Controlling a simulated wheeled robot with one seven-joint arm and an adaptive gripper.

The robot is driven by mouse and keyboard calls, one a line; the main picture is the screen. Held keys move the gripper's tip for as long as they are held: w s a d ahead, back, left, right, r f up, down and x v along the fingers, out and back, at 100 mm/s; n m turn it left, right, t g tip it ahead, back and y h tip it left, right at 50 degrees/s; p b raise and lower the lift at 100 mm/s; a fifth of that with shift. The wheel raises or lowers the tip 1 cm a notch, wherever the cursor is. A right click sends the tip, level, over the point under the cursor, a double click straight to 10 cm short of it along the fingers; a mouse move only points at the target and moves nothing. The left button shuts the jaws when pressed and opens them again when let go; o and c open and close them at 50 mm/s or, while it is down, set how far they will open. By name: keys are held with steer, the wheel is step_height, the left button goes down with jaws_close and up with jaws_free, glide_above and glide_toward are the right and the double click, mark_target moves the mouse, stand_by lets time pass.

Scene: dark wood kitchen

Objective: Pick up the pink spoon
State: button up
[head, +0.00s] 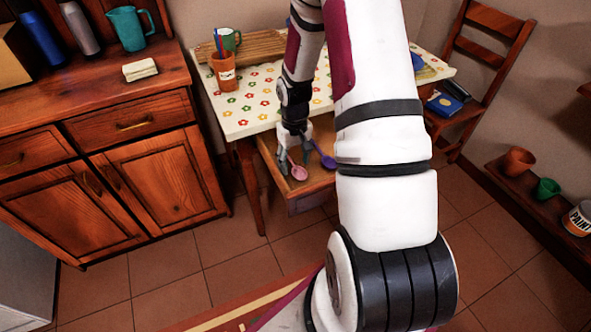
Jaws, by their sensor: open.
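The pink spoon (299,172) lies in the open drawer (306,201) of the table, its bowl towards the front and its handle running back under my gripper. My gripper (293,157) points down over the drawer, open, with its fingers close to the spoon's handle. I cannot tell whether the fingers touch it. A purple spoon (326,161) lies just right of the pink one in the same drawer.
The table (244,122) has a flowered top with an orange cup (224,72) and a wooden board at the back. A cabinet (150,150) stands left. My own arm hides the drawer's right part. A chair (490,60) stands right.

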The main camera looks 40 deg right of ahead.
steer(key=shift+f, duration=0.3)
steer(key=c, duration=1.2)
jaws_close()
steer(key=shift+r, duration=0.15)
